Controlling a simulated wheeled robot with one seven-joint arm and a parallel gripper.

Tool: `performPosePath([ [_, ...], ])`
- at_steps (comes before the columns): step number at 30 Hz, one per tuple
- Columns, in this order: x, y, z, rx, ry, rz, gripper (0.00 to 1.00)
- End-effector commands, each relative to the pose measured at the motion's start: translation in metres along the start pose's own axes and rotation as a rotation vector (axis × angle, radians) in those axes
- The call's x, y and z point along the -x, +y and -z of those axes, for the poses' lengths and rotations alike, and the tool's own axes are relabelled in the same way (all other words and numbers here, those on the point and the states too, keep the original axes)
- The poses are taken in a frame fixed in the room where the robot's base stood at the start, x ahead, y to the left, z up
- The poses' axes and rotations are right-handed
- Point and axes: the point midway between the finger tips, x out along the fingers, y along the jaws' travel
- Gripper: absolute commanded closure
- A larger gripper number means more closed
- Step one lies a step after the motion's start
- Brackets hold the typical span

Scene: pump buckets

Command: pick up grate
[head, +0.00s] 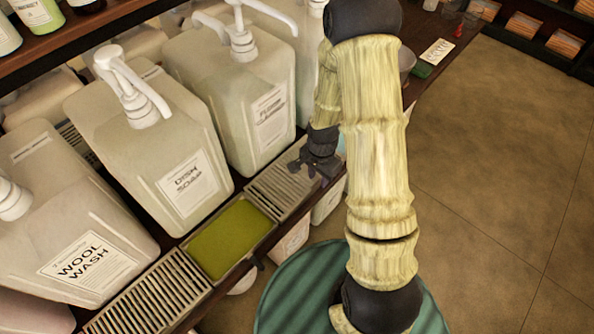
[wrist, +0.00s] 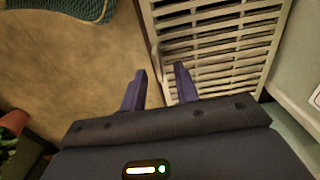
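A pale slatted grate (head: 287,187) lies on the shelf in front of the floor-cleaner jug, at the right end of the row. It fills the upper right of the wrist view (wrist: 220,45). My gripper (head: 303,168) is low over this grate in the head view. In the wrist view my gripper (wrist: 161,72) has its two dark fingers apart at the grate's near-left edge, one on the floor side and one over the slats. The edge shows between the fingertips; contact is not clear. Another grate (head: 150,297) lies in front of the wool wash jug.
A drip tray with green liquid (head: 230,237) sits uncovered between the grates. Large pump jugs, wool wash (head: 85,245), dish soap (head: 165,160) and floor cleaner (head: 245,100), stand close behind. A teal round surface (head: 290,300) is below the shelf. Open floor lies right.

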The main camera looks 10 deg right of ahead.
Motion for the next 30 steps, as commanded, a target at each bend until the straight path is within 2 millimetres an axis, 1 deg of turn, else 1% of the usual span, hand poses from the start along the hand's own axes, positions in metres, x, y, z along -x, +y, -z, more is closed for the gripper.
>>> performPosePath([
  [3, -0.0041, 0.0, 0.0, 0.0, 0.0, 0.0, 0.69],
  [17, -0.0036, -0.0004, -0.0002, 0.001, 0.001, 0.001, 0.69],
  [18, -0.0036, -0.0005, -0.0002, 0.001, 0.001, 0.001, 0.73],
  [22, -0.0035, -0.0005, -0.0002, 0.001, 0.0, 0.001, 0.99],
  [23, -0.0035, -0.0005, -0.0003, 0.001, 0.0, 0.001, 1.0],
  [30, -0.0034, -0.0006, -0.0002, 0.001, 0.001, 0.001, 1.0],
])
